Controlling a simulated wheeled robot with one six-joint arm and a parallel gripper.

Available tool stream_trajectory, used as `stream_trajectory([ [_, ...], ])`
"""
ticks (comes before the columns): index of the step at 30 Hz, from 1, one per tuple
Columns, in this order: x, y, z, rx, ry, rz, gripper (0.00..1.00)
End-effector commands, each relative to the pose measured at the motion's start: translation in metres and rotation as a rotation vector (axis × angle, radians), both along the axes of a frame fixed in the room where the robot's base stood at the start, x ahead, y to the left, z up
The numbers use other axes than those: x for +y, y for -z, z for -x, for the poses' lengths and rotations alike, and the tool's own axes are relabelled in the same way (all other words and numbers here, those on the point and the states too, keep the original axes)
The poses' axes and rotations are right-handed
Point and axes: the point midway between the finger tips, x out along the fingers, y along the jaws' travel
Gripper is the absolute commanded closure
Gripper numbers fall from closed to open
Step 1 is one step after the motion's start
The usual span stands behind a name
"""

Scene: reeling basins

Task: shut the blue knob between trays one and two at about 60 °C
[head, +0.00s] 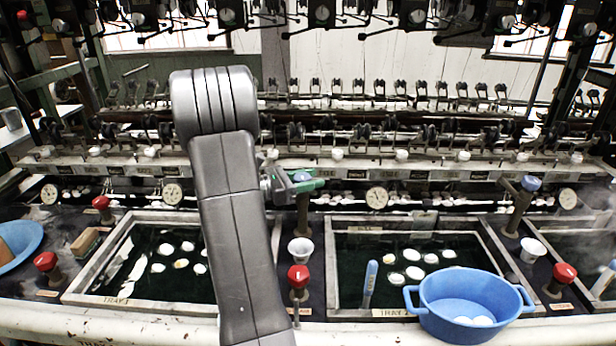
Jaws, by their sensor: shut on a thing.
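The blue knob (302,177) tops a brown post between tray one (75,290) on the left and tray two (490,250) on the right. My gripper (300,181), with green fingers, is shut around the blue knob; the fingers and arm hide part of it. My arm also covers tray one's right side. A round dial gauge (377,197) stands behind tray two; its reading is too small to tell. A blue stick-like thermometer (370,280) stands at tray two's front left. Pale cocoons float in both trays.
A red knob (298,276) and a white cup (300,249) stand in front of the blue knob, between the trays. A blue basin (465,293) overlaps tray two's front right corner. Another blue knob (530,183) stands right of tray two. Reeling machinery runs along the back.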

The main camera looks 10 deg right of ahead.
Motion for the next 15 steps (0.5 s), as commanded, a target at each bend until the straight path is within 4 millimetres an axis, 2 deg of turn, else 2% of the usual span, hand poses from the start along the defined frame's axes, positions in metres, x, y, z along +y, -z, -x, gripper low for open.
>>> stream_trajectory([
  [6, 0.0003, -0.0013, 0.0011, 0.001, 0.095, 0.001, 0.82],
  [15, -0.0001, -0.0006, 0.0022, 0.0, 0.142, 0.002, 0.82],
])
